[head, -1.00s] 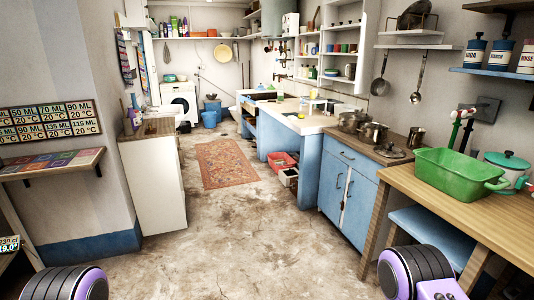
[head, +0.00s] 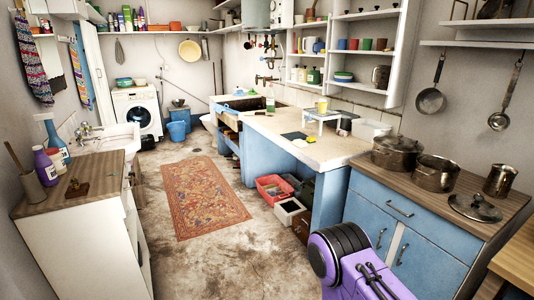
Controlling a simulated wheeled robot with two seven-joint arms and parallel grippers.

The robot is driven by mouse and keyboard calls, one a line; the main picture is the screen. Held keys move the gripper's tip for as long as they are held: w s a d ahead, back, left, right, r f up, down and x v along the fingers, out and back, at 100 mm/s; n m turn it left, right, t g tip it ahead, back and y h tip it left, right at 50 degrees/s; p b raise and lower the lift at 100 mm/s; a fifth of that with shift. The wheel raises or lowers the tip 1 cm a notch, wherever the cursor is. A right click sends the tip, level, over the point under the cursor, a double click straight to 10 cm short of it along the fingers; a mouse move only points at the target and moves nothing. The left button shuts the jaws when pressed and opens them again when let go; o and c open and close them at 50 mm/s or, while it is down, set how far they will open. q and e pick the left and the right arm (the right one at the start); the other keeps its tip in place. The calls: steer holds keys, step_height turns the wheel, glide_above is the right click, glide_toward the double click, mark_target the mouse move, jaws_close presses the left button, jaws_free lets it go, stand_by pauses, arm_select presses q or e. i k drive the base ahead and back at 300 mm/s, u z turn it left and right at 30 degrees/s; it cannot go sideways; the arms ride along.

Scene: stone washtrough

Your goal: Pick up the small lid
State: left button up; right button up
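A small lid (head: 475,207) with a dark knob lies on the wooden top of the blue cabinet at the right, near its front edge. It sits in front of two steel pots, the larger one lidded (head: 398,153) and the smaller one open (head: 437,173). A steel mug (head: 500,180) stands behind it to the right. A purple and black part of my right arm shows at the bottom, in front of the cabinet and left of the lid. Neither gripper's fingers are in view.
The blue cabinet (head: 390,235) and the pale counter (head: 300,140) line the right side. A red crate (head: 273,188) and a white box (head: 290,211) stand on the floor beside the counter. A rug (head: 203,197) lies on open floor. A white cabinet (head: 80,245) stands at left.

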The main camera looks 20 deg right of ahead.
mark_target(485, 212)
steer(key=z, duration=0.25)
steer(key=i, duration=1.2)
steer(key=z, duration=1.4)
steer(key=i, duration=0.95)
steer(key=z, duration=0.85)
